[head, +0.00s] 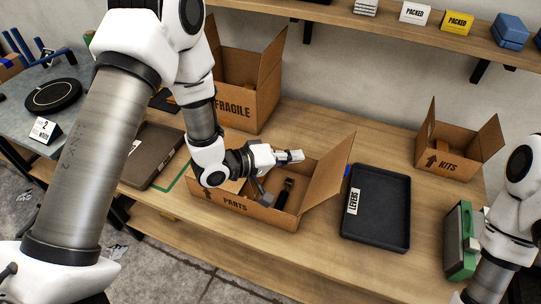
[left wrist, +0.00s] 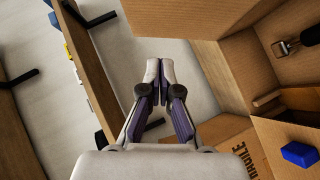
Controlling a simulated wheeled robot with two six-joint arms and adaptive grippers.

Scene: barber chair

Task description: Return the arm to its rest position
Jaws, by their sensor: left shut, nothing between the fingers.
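My left arm comes in from the left of the head view and reaches over the workbench. My left gripper (head: 290,156) is above the open PARTS box (head: 237,205), near its back edge. Its fingers are shut with nothing between them; the closed tips also show in the left wrist view (left wrist: 160,70). A dark-handled tool (head: 283,193) lies in the PARTS box, below the gripper. Part of my right arm shows at the right edge of the head view, but its gripper is out of view.
The open FRAGILE box (head: 238,106) stands behind my left forearm. A black LEVERS tray (head: 376,208) lies right of the PARTS box, with a KITS box (head: 460,147) and a green case (head: 461,241) beyond. A shelf (head: 400,32) with small packed boxes runs above the bench.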

